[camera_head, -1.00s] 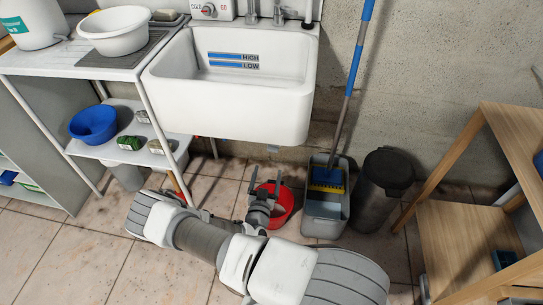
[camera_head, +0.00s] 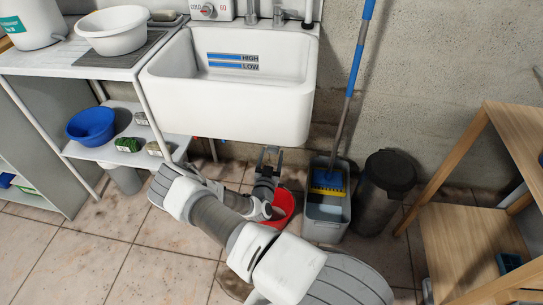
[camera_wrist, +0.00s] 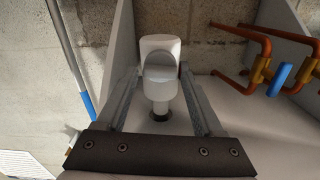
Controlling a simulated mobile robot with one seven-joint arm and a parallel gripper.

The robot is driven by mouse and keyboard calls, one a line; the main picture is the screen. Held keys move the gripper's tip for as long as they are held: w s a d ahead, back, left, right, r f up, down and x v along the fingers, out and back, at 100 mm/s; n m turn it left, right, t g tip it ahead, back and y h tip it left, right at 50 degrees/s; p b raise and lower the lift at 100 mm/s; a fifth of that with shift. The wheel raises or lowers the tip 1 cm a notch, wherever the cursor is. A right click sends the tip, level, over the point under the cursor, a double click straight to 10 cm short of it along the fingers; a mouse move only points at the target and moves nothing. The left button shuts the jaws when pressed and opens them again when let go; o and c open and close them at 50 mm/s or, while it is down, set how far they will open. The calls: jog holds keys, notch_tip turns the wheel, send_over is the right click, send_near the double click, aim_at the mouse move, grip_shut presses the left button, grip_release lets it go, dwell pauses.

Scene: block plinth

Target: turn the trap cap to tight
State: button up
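In the wrist view, the white trap (camera_wrist: 160,92) hangs from the underside of the sink, with a grey rounded cap (camera_wrist: 163,68) on it. My gripper (camera_wrist: 160,74) is open, with one finger on each side of the trap and the fingertips close to the cap's sides. I cannot tell whether either finger touches it. In the head view, my gripper (camera_head: 270,152) points up just under the front edge of the white sink (camera_head: 225,104), which hides the trap and cap.
Copper pipes (camera_wrist: 255,34) with a blue handle (camera_wrist: 279,79) run to the right of the trap. A red bucket (camera_head: 284,208) stands on the floor below my gripper. A grey mop bucket (camera_head: 325,225) and dark bin (camera_head: 378,195) stand to the right. A shelf (camera_head: 105,152) is left.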

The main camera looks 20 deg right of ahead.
grip_shut()
